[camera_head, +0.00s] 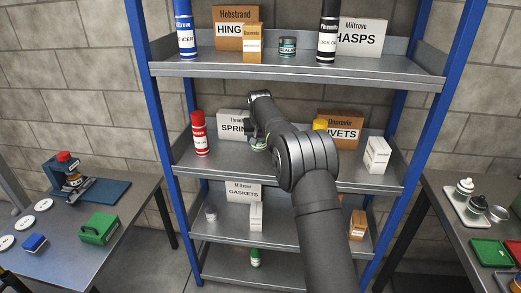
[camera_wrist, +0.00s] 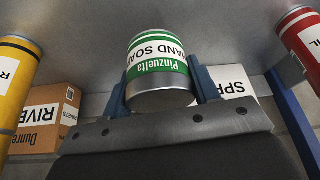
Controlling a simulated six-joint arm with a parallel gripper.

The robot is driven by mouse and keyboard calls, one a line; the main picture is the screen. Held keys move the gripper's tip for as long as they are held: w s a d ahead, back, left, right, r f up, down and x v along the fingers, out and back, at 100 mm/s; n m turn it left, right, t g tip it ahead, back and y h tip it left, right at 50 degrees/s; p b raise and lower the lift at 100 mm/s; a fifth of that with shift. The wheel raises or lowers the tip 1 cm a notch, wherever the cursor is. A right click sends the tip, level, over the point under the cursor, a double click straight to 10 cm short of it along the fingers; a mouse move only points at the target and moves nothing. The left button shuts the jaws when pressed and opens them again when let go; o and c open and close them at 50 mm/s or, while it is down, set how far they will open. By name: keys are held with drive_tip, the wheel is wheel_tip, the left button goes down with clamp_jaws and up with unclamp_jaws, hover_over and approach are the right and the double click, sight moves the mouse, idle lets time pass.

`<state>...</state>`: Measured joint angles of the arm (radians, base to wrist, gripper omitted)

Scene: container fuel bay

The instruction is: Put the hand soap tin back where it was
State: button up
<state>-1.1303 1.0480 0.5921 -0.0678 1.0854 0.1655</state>
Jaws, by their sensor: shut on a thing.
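The hand soap tin (camera_wrist: 158,62) is a silver tin with a green and white label reading "Pinzuelta HAND SOAP"; it appears upside down in the wrist view. My gripper (camera_wrist: 160,84) is shut on it, one blue-grey finger on each side. In the head view my gripper (camera_head: 257,136) is over the middle shelf, in front of the springs box. Only a sliver of the tin (camera_head: 259,146) shows there, the rest hidden by my arm. I cannot tell whether the tin touches the shelf (camera_head: 225,165).
On the same shelf, a red can (camera_head: 199,134) and springs box (camera_head: 231,121) stand to the left. A yellow can (camera_wrist: 14,75), rivets box (camera_head: 341,130) and white carton (camera_head: 376,155) are to the right in the head view. The shelf above (camera_head: 290,68) overhangs this level.

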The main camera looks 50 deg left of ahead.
drive_tip(key=w+a+f, duration=0.2)
drive_tip(key=f, duration=0.1)
drive_tip(key=shift+w+a, duration=0.2)
drive_tip(key=shift+w+a+f, duration=0.15)
drive_tip(key=shift+f, duration=1.85)
drive_tip(key=shift+f, duration=0.2)
drive_tip(key=o, duration=1.1)
drive_tip(key=shift+r, duration=0.1)
drive_tip(key=shift+v, duration=3.85)
